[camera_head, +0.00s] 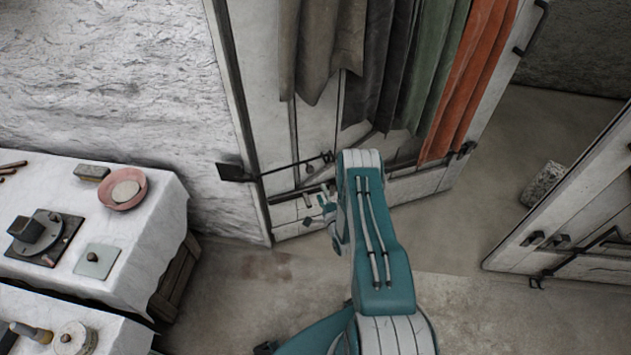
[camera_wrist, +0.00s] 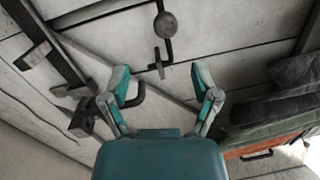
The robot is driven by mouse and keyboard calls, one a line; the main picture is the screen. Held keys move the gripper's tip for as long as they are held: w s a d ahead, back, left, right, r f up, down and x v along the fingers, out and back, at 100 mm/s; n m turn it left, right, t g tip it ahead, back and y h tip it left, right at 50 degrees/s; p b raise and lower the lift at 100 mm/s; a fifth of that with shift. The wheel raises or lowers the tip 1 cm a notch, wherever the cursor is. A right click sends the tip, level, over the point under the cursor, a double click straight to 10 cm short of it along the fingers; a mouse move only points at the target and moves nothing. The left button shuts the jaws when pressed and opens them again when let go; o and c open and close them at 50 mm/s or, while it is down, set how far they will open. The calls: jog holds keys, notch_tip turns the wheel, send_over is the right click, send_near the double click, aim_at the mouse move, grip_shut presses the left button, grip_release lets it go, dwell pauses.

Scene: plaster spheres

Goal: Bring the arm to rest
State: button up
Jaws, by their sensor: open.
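My gripper (camera_head: 318,208) is at the end of my teal and white arm, which reaches forward from the bottom of the head view. It hangs in front of a whitewashed plank door (camera_head: 315,135), near its dark iron bar. In the wrist view my gripper (camera_wrist: 161,84) is open, with its two teal fingers spread apart and nothing between them. Beyond the fingers, planks, a round dark knob (camera_wrist: 166,24) and a dark hook (camera_wrist: 158,62) show. The head view does not show whether the fingers touch the door. My arm hides part of the door's lower edge.
Grey, green and orange cloths (camera_head: 400,65) hang over the door. A white-covered table (camera_head: 155,215) with a pink bowl (camera_head: 123,188) and tools stands left. Another white plank door (camera_head: 575,225) stands right, near a rough block (camera_head: 543,184). Bare floor (camera_head: 480,255) lies between.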

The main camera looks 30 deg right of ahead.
jog(key=shift+s+a+f, duration=0.1)
jog(key=shift+s+f, duration=0.05)
jog(key=shift+s, duration=0.95)
